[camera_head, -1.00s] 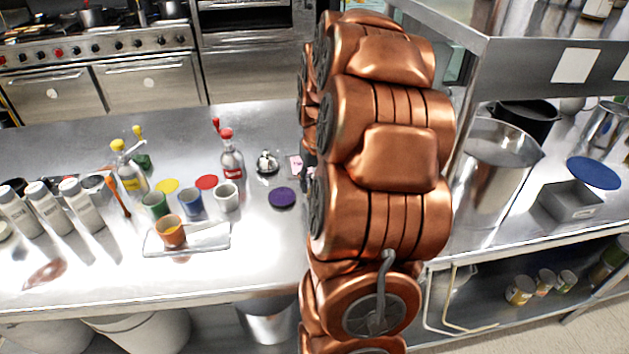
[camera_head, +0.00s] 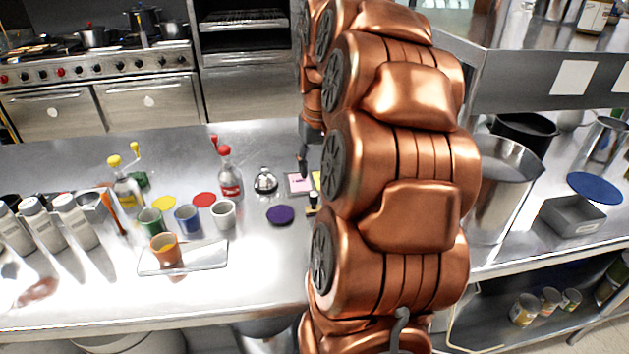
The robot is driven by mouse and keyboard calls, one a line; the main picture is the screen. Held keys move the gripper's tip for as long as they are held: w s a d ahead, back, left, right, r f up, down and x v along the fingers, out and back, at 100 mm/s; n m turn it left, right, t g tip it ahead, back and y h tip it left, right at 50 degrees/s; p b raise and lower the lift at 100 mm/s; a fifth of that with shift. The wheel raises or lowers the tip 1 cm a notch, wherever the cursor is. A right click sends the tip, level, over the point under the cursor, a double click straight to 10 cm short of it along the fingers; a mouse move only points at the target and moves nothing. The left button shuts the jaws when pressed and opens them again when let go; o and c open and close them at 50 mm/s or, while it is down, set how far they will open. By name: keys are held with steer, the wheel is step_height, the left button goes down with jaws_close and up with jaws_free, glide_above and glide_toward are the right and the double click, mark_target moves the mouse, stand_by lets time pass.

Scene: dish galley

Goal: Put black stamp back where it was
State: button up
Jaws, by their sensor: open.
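A small dark upright thing with a pale, gold-looking part (camera_head: 312,204) stands on the counter just left of my arm; it looks like the black stamp, but it is too small to be sure. Behind it lies a pink pad with a dark edge (camera_head: 299,184), and a yellow pad (camera_head: 316,180) shows partly beside my arm. My gripper (camera_head: 303,170) shows only as a dark narrow part above the pink pad, behind the small upright thing. It is open; most of it is hidden by my copper arm. I see nothing held in it.
A bell (camera_head: 265,182), purple disc (camera_head: 280,215) and red-capped bottle (camera_head: 229,176) stand left of the pads. Farther left are cups, an orange cup (camera_head: 165,250) on a tray (camera_head: 205,262), and several white bottles. The counter (camera_head: 265,270) in front is clear.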

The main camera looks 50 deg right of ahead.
steer(key=shift+a+r, duration=0.15)
steer(key=shift+r, duration=0.65)
steer(key=a+f+n, duration=0.2)
steer(key=a, duration=1.1)
steer(key=s+a+f+n+g, duration=0.1)
steer(key=s+a+f, duration=0.3)
steer(key=s+a, duration=0.5)
steer(key=s+a+f+n+g, duration=0.2)
steer(key=s+a+f, duration=0.3)
steer(key=s+a, duration=0.4)
steer(key=shift+a+n+y, duration=0.2)
steer(key=shift+n+y, duration=0.1)
steer(key=shift+n, duration=0.2)
steer(key=shift+r, duration=0.1)
